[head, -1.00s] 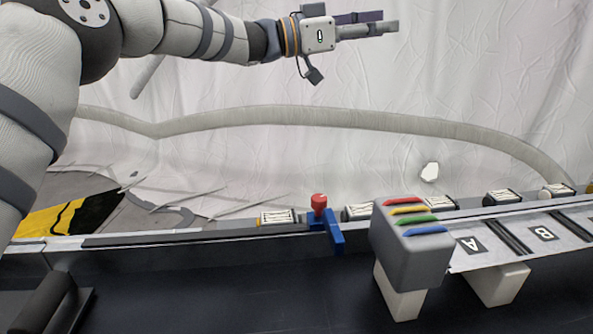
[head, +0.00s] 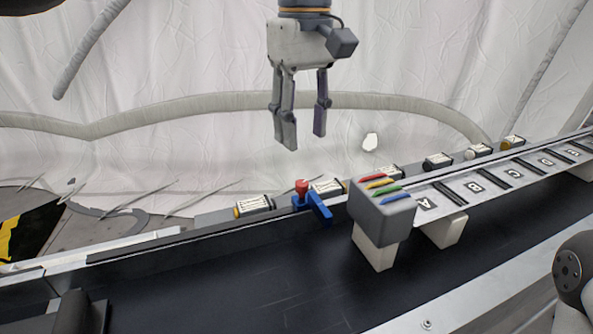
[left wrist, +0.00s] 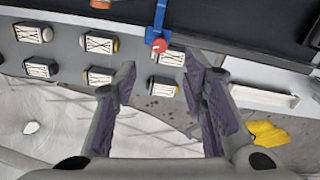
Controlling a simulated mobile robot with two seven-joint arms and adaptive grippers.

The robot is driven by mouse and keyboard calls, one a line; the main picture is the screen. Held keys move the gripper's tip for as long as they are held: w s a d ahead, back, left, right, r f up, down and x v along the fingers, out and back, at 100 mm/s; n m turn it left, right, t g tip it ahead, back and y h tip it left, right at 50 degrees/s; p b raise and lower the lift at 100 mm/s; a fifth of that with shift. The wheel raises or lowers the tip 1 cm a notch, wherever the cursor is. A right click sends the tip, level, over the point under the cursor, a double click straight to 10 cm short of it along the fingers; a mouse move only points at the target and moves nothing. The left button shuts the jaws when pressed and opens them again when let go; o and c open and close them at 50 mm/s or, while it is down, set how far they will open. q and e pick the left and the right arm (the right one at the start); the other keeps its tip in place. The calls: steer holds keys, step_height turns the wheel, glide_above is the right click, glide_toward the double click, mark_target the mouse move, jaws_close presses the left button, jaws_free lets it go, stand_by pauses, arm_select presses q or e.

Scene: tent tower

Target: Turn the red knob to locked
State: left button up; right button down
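The red knob (head: 301,187) sits on a blue bracket (head: 318,208) on the rail at the far edge of the conveyor. In the left wrist view the red knob (left wrist: 159,45) lies beyond my fingertips, roughly between them, with the blue bracket (left wrist: 157,18) above it. My left gripper (head: 305,140) points down, open and empty, above the knob and apart from it. Its two fingers are spread in the left wrist view (left wrist: 160,75). Whether the knob is at locked cannot be read. My right gripper is not in view.
A grey block with coloured stripes (head: 384,217) stands right of the knob. Several labelled boxes (head: 254,206) line the rail. A lettered panel (head: 480,184) runs to the right.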

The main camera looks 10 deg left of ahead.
mark_target(302, 182)
arm_select(q)
step_height(302, 182, down, 9)
steer(key=shift+r, duration=0.1)
jaws_close()
